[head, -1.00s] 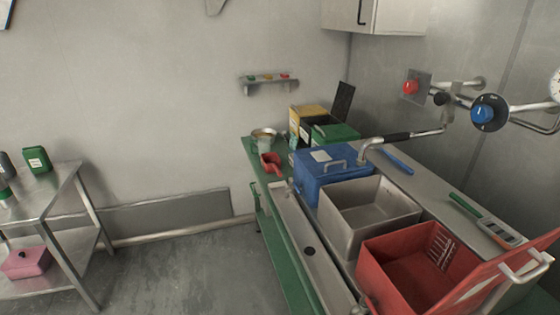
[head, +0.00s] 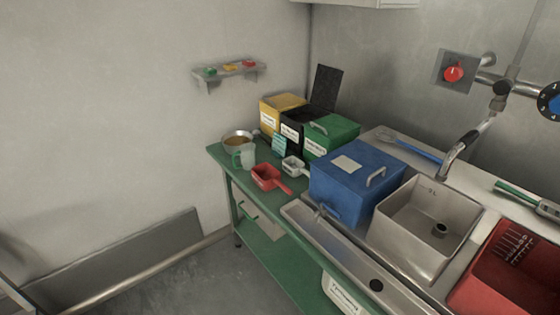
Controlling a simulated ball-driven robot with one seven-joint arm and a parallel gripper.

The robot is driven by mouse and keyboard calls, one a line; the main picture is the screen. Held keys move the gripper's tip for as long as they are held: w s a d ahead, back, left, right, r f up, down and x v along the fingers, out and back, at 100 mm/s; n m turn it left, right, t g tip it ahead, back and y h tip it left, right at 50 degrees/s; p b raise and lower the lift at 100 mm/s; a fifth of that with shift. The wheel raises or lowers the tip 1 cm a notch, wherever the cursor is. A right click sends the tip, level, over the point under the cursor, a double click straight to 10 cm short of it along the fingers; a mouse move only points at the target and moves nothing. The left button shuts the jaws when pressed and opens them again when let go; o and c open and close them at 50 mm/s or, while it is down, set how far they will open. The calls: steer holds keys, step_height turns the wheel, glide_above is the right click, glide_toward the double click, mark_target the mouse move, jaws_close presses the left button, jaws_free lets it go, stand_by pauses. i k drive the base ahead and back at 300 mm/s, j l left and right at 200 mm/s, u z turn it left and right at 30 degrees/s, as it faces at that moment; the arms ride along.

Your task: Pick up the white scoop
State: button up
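The white scoop (head: 292,166) lies on the green worktop (head: 222,156), just left of the blue box. Its open bowl faces up, and the blue box may hide part of it. A red scoop (head: 267,177) lies in front of it and to its left, near the front edge. My gripper is not in the head view.
The blue lidded box (head: 355,183) stands close on the right. Yellow (head: 284,111), black (head: 301,130) and green (head: 331,137) boxes stand behind. A metal bowl (head: 238,139) and a pale green jug (head: 245,157) stand left. A steel basin (head: 424,218) and red bin (head: 512,272) are at right.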

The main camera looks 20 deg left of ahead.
mark_target(294, 167)
steer(key=u, duration=0.7)
steer(key=i+j+z, duration=0.15)
steer(key=i+j, duration=0.2)
steer(key=i+j+z, duration=0.15)
steer(key=i+j, duration=0.2)
steer(key=i+j+z, duration=0.1)
steer(key=i+j, duration=0.2)
steer(key=j, duration=0.15)
steer(key=i+j+z, duration=0.15)
steer(key=i+j, duration=0.15)
steer(key=j, duration=0.15)
steer(key=i+j+z, duration=0.15)
steer(key=j, duration=0.35)
steer(key=i+j+z, duration=0.15)
steer(key=i+j, duration=0.2)
steer(key=j, duration=0.15)
steer(key=i+j+z, duration=0.15)
steer(key=j, duration=0.4)
steer(key=i+j+z, duration=0.1)
steer(key=i+j, duration=0.15)
steer(key=j, duration=0.3)
steer(key=i, duration=0.5)
steer(key=l+z, duration=0.05)
steer(key=l, duration=0.05)
